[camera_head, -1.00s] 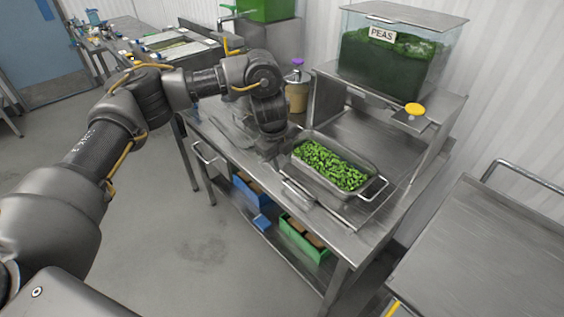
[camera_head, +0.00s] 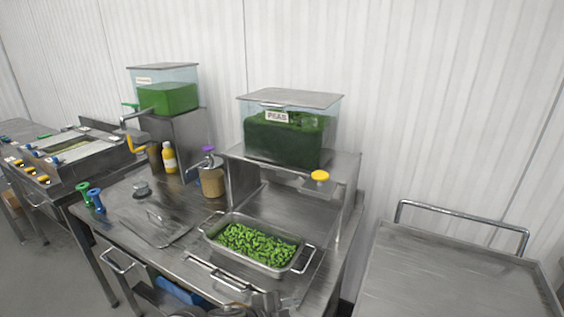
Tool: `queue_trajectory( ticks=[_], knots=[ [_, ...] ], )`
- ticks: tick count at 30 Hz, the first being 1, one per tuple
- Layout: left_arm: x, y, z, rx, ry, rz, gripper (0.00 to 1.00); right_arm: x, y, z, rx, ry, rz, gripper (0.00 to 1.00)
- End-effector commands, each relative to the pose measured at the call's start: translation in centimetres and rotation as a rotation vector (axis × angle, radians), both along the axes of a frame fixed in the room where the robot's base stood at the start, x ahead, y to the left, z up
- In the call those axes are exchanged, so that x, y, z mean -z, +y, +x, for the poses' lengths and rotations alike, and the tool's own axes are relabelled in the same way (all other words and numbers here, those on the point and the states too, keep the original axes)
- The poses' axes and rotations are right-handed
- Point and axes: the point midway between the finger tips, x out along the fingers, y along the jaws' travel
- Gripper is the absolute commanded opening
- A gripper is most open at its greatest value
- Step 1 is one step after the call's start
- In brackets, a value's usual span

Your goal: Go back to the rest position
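A metal pan of green peas (camera_head: 207,236) sits on the steel counter below the peas dispenser (camera_head: 290,137). The pan lies level, with a wire handle at each end. The fingers are cut off or too unclear to tell open from shut. My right gripper is not in view.
A steel cart (camera_head: 450,278) with a rail stands at the right. A green-filled dispenser (camera_head: 166,97) is behind.

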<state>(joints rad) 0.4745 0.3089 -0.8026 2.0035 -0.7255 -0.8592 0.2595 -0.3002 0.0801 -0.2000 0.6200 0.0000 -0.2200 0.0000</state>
Motion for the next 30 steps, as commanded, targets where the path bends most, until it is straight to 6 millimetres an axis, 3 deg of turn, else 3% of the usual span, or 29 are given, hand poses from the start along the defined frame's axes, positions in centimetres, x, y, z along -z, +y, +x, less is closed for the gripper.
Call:
queue_trajectory(
  ticks=[4, 7, 12, 15, 27, 30],
  knots=[
    [1.7, 4.2, -2.4, -0.313, 0.143, -0.114, 0.33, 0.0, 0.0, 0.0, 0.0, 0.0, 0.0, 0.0],
    [3.8, 8.9, -4.8, -0.541, 0.269, -0.143, 0.33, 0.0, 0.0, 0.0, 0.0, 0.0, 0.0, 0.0],
    [7.5, 16.5, -10.4, -0.859, 0.476, -0.126, 0.33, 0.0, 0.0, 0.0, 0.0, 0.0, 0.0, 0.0],
    [8.8, 19.6, -13.5, -0.98, 0.566, -0.107, 0.33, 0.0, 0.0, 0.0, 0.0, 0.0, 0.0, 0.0],
    [11.3, 27.2, -24.6, -1.3, 0.831, -0.019, 0.33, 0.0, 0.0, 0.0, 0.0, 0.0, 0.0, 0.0],
    [14.7, 26.9, -23.3, -1.289, 0.833, -0.011, 0.33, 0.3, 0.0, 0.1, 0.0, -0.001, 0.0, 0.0]
  ],
)
